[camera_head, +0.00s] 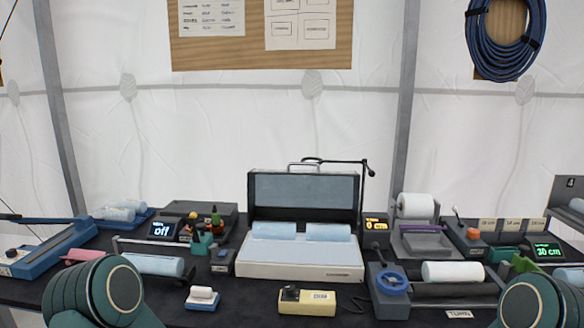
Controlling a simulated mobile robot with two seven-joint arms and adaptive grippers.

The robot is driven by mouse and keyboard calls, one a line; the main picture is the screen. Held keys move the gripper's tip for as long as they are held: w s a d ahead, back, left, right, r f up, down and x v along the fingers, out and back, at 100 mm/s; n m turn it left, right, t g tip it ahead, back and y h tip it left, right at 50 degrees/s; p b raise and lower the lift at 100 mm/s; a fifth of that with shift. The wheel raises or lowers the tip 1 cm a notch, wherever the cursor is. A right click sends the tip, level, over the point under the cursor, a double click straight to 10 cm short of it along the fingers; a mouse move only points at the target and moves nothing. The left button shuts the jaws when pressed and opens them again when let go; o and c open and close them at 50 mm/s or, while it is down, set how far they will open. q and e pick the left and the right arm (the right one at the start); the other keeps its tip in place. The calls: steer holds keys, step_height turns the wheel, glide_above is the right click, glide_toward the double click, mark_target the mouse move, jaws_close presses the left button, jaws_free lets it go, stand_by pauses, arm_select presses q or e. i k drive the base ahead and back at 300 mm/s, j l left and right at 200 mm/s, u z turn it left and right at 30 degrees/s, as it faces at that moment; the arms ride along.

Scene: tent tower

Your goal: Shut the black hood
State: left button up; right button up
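The black hood (304,196) stands raised at the back of a white machine (300,261) in the middle of the table. It has a dark frame, a grey inner face and a metal handle (304,166) on top. Light blue pads lie on the machine below it, left (274,231) and right (327,232). Only teal parts of my arms show, at the bottom left and bottom right. Both grippers are out of view.
A thin black jointed rod (366,190) stands beside the hood's right side. A yellowish box (307,301) sits in front of the machine. A crank with a blue wheel (393,281) and a white roll (452,271) stand right. A small display reads "off" (161,231) at left.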

mark_target(276, 197)
steer(key=i+j, duration=0.3)
steer(key=i+l+u, duration=0.1)
steer(key=u, duration=0.85)
